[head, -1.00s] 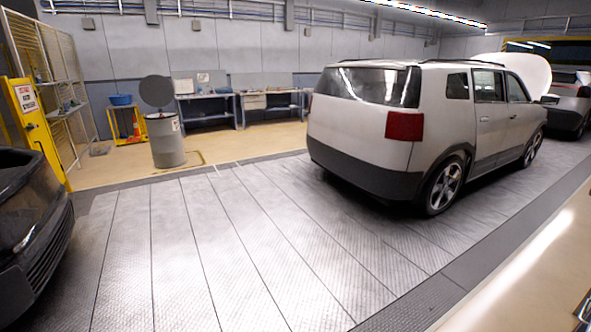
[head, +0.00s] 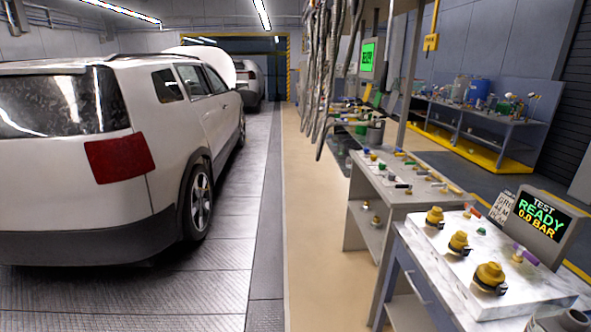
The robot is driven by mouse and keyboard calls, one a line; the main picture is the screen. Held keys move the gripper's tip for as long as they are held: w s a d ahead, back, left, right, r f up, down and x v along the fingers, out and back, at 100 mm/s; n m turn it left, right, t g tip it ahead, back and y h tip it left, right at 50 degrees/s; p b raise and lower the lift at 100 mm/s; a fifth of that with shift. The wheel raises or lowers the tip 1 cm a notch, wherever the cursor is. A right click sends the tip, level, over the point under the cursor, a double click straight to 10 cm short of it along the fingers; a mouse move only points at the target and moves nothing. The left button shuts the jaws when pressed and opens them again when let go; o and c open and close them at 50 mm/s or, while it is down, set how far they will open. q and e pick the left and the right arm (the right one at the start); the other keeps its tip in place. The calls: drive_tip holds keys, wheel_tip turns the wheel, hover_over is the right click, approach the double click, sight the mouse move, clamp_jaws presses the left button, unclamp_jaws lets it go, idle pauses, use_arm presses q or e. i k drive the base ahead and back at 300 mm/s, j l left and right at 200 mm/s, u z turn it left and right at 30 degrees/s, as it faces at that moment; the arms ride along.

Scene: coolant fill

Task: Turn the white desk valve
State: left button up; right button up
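A white marbled desk (head: 425,245) stands at the near right in the head view. On it sit three yellow fittings with black collars: a far one (head: 434,217), a middle one (head: 458,243) and a near one (head: 489,278). A small purple handle (head: 525,254) on a yellow-green base sits below the screen, and a small orange-red handle (head: 473,212) is at the desk's back edge. I cannot tell which of these parts is the white desk valve. Neither of my grippers is in view.
A screen (head: 541,219) on the desk reads "TEST READY 0.0 BAR". Behind it stands a grey bench (head: 400,194) with small parts, below hanging hoses (head: 321,75). A white car (head: 130,150) stands at left. A tan floor strip (head: 312,225) between is clear.

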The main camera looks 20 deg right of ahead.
sight(444, 186)
drive_tip(key=i+l+z, duration=0.15)
drive_tip(key=z, duration=0.35)
drive_tip(key=i+z, duration=0.7)
drive_tip(key=z, duration=0.3)
drive_tip(key=i+j+z, duration=0.25)
drive_tip(key=z, duration=0.2)
drive_tip(key=i+j+z, duration=0.25)
drive_tip(key=z, duration=0.25)
